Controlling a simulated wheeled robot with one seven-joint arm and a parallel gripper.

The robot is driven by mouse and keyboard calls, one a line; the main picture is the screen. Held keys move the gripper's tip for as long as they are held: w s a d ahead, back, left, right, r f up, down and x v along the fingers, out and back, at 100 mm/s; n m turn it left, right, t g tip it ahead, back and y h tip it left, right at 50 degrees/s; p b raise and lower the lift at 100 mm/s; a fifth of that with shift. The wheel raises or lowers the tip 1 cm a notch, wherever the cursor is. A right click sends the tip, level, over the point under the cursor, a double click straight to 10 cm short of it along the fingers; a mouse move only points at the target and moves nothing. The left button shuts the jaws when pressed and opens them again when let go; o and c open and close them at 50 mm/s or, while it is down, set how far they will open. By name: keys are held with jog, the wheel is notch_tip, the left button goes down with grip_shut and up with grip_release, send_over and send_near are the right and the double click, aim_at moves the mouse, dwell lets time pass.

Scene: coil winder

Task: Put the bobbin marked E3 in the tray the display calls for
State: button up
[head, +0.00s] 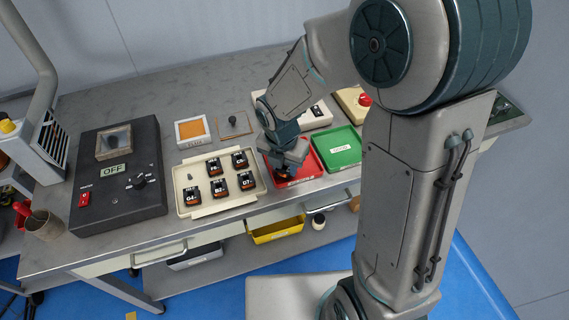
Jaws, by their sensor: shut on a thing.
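My gripper (287,158) is low over the red tray (315,175) and shut on a dark bobbin with an orange winding (284,175). Most of this bobbin is hidden by the gripper and its mark cannot be read. It is in or just above the red tray; I cannot tell whether it touches the floor. The green tray (325,146) is beside the red one on the right, empty but for a white label. A cream holder (221,204) to the left carries several bobbins with small marks. A small panel (113,171) on the black machine reads OFF.
The black machine (120,205) with a red switch (84,199) fills the left of the bench. An orange-filled square box (191,131) and a small plate with a knob (233,124) lie behind the holder. A yellow box with a red button (364,99) stands behind the green tray.

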aim_at(283, 172)
jog(key=shift+f, duration=0.1)
jog(key=o, duration=0.8)
jog(key=shift+c, duration=0.2)
notch_tip(283, 172, up, 12)
jog(key=s+p, duration=0.1)
jog(key=p, duration=0.1)
jog(key=s+d+r+m, duration=0.2)
jog(key=s+d+m, duration=0.3)
jog(key=m, duration=1)
jog(key=s+d+r+m+t, duration=0.1)
jog(key=s+d+m, duration=0.5)
jog(key=m, duration=0.9)
jog(key=shift+d+r+t+y, duration=0.3)
jog(key=shift+d+r, duration=0.05)
jog(key=shift+d, duration=0.2)
